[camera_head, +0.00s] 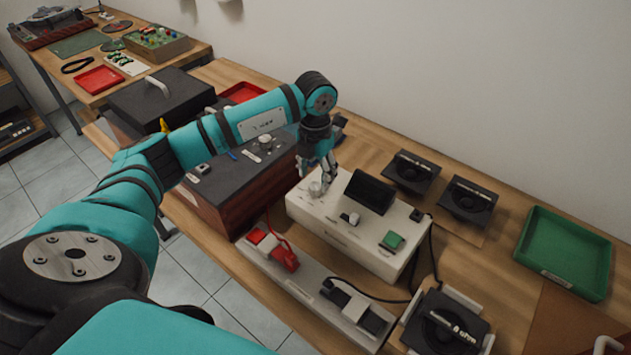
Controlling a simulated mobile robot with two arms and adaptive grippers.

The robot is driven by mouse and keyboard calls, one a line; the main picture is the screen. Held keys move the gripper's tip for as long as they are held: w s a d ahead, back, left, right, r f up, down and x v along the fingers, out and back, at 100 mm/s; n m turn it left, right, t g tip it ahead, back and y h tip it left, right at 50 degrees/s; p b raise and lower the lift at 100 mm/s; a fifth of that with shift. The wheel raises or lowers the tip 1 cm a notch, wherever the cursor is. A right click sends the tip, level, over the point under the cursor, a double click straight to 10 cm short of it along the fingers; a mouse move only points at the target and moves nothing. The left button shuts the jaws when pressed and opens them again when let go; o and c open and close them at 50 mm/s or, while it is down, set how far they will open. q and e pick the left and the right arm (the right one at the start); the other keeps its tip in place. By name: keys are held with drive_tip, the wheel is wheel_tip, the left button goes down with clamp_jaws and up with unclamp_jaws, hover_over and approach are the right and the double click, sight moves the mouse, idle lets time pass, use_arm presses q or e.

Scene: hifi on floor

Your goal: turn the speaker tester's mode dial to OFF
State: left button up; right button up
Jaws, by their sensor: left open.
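The speaker tester (330,238) is a white box on the wooden bench, with a dark screen (370,191), a green button (392,241) and a small pale knob (350,218) on its top. A round pale dial (317,190) sits at the left end of the top. My left gripper (322,180) points down at this dial, with its open fingers at or just above it. I cannot tell whether the fingers touch the dial, and its setting is too small to read. My right gripper is not in view.
A dark wooden hi-fi unit (230,190) stands close left of the tester. Speakers (411,171) lie behind it to the right, and another (445,322) sits in front. A black cable (434,253) runs beside the tester. A green tray (565,252) is at right.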

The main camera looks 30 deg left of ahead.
sight(315, 185)
use_arm(q)
wheel_tip(315, 185, up, 8)
drive_tip(key=shift+r, duration=0.2)
idle(0.6)
